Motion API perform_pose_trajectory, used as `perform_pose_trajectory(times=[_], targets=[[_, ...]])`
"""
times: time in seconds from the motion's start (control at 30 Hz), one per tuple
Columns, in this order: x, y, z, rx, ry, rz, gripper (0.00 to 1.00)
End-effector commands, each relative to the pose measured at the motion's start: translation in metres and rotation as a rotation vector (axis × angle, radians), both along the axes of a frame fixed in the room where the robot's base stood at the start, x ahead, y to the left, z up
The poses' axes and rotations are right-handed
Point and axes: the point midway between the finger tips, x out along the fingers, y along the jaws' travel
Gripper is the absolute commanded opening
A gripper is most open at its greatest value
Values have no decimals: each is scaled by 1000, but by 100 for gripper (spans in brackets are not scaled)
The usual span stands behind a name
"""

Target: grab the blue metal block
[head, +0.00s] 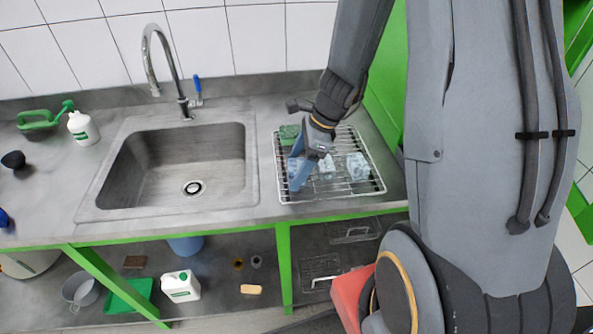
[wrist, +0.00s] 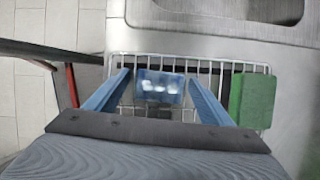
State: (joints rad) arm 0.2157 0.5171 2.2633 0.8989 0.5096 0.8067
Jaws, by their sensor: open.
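A blue block with bright, shiny highlights (wrist: 158,86) lies on the wire rack in the wrist view. My gripper (wrist: 157,78) is open, its two blue fingers on either side of the block, with gaps between them and it. In the head view my gripper (head: 306,174) points down over the rack and partly covers what is there. Two pale blue, mottled blocks, one nearer the gripper (head: 326,167) and one to the right (head: 357,167), show on the rack. I cannot tell which matches the block in the wrist view.
A green block (head: 289,134) is at the rack's back left; it also shows at right in the wrist view (wrist: 252,100). The wire rack (head: 352,193) stands on the counter beside the sink (head: 188,170). A green panel (head: 386,80) rises close behind the arm.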

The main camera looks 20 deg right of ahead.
Motion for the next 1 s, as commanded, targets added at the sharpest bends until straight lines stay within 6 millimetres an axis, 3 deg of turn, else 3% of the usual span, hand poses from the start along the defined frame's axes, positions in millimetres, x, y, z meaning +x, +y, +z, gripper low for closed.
perform_pose_trajectory(times=[0.07, 0.37, 0.77, 1.0], targets=[[0, 0, 0, 0, 0, 0, 72], [0, 0, 0, 0, 0, -1, 22], [1, -1, 7, 1, -1, 0, 22], [2, -1, 36, 0, -5, -1, 22]])
